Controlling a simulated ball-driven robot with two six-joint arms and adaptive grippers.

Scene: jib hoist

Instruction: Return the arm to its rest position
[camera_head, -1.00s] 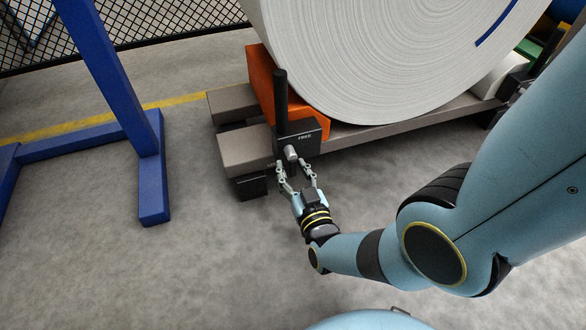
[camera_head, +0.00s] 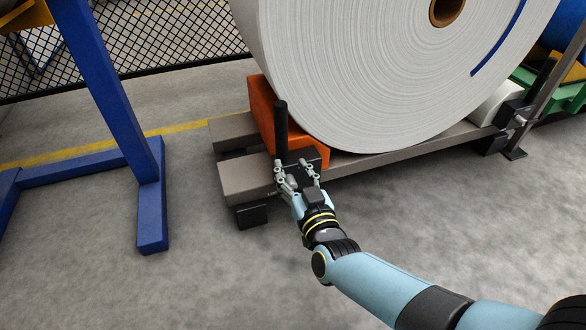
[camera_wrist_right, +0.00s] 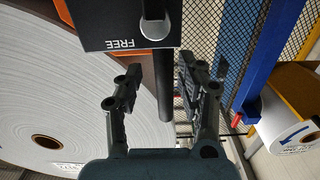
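My right gripper (camera_head: 299,172) is in front of the black latch box (camera_head: 318,157) on the end of the roll's cradle. It also shows in the wrist view (camera_wrist_right: 158,82), with its two fingers spread apart and nothing held between them. The box carries an upright black lever (camera_head: 281,125) and a grey knob (camera_wrist_right: 156,22). In the wrist view the white word FREE is on the box (camera_wrist_right: 100,25). The knob lies beyond the fingertips in the wrist view. In the head view the gripper partly hides the box. My left gripper is not in view.
A large white roll (camera_head: 390,80) rests on the grey cradle (camera_head: 243,180) against an orange chock (camera_head: 262,105). A blue steel frame (camera_head: 150,215) stands at the left, with mesh fencing (camera_head: 160,35) behind. The grey floor in front is clear.

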